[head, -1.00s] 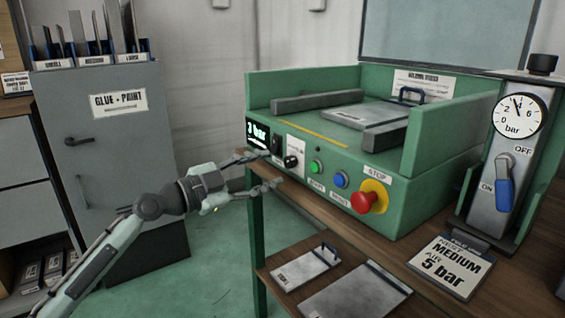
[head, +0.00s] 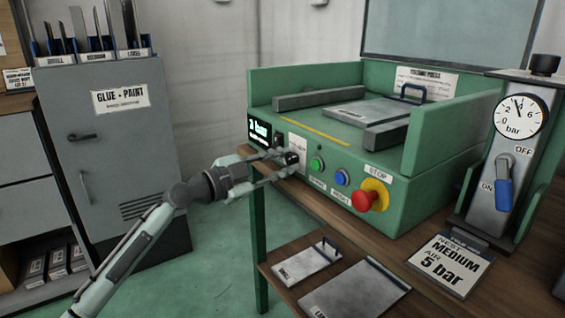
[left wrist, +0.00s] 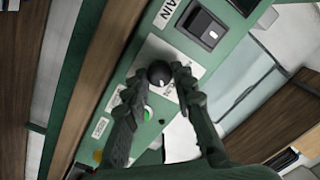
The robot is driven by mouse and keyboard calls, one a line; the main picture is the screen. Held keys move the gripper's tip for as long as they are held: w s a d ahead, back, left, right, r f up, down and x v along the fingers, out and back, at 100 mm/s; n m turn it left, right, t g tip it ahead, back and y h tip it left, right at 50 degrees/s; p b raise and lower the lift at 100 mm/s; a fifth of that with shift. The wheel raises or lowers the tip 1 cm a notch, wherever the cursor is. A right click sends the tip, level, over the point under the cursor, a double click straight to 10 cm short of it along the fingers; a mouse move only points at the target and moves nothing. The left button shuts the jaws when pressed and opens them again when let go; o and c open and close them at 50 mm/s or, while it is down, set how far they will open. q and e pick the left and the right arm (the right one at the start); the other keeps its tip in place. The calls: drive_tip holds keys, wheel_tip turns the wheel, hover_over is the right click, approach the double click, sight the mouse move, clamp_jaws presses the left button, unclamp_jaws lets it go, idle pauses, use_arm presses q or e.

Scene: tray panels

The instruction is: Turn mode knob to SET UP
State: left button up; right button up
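The mode knob is a round black knob (head: 291,157) on a white plate on the front of the green press (head: 335,160). In the left wrist view the knob (left wrist: 159,73) lies between the fingertips of my left gripper (left wrist: 157,80). The left gripper (head: 276,165) is open, one finger on each side of the knob; a small gap shows on at least one side. I cannot tell whether either finger touches it. The plate's lettering is partly hidden by the fingers and too blurred to read, so the knob's setting is unclear. My right gripper is not in view.
A green button (head: 317,164), a blue button (head: 341,178) and a red stop button (head: 366,200) sit right of the knob. A black main switch (left wrist: 203,29) and a lit display (head: 258,131) are on its other side. The wooden bench edge (head: 300,180) runs just below.

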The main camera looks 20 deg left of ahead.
use_arm(q)
clamp_jaws()
